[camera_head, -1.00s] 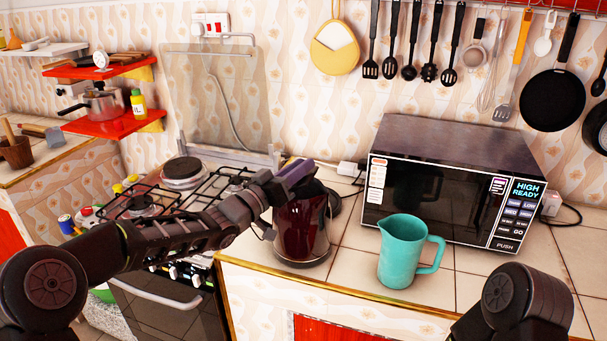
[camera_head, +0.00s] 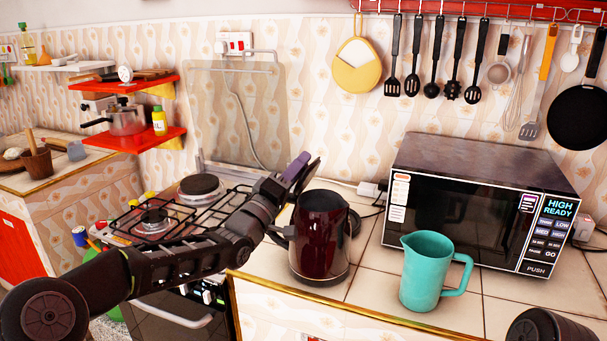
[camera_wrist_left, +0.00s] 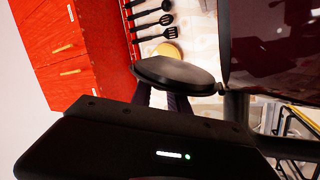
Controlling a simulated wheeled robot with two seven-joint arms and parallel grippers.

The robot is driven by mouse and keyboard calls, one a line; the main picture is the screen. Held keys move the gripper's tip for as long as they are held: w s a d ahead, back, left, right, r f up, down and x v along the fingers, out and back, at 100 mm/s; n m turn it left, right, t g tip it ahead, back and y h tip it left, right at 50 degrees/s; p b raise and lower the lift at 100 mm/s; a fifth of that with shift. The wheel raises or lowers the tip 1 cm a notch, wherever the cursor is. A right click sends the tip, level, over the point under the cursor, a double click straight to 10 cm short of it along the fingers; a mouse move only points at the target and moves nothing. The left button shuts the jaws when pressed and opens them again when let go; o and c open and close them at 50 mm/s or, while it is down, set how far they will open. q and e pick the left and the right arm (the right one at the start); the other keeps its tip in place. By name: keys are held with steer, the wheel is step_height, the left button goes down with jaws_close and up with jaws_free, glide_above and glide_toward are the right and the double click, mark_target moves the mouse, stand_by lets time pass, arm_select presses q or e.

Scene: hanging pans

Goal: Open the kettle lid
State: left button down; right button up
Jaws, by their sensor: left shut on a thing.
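The dark red kettle (camera_head: 318,240) stands upright on the tiled counter in the head view; its body also shows at the right of the wrist view (camera_wrist_left: 275,50). Its black lid (camera_head: 304,178) is tilted up steeply at the kettle's upper left. In the wrist view the lid (camera_wrist_left: 175,74) shows as a dark disc in front of the fingers. My left gripper (camera_head: 292,172) is at the lid, above the kettle's left side, and appears shut on it. The fingertips are partly hidden by the lid. My right gripper is out of view.
A teal jug (camera_head: 428,275) stands to the right of the kettle, in front of the black microwave (camera_head: 470,165). The stove (camera_head: 165,215) is to the left. Utensils hang on the wall behind. The counter between kettle and jug is clear.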

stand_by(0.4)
arm_select(q)
steer(key=c, duration=1.3)
jaws_free()
steer(key=shift+a+f, duration=0.1)
steer(key=b+v, duration=0.2)
steer(key=v, duration=0.5)
steer(key=shift+s, duration=0.3)
steer(key=shift+a+f, duration=0.1)
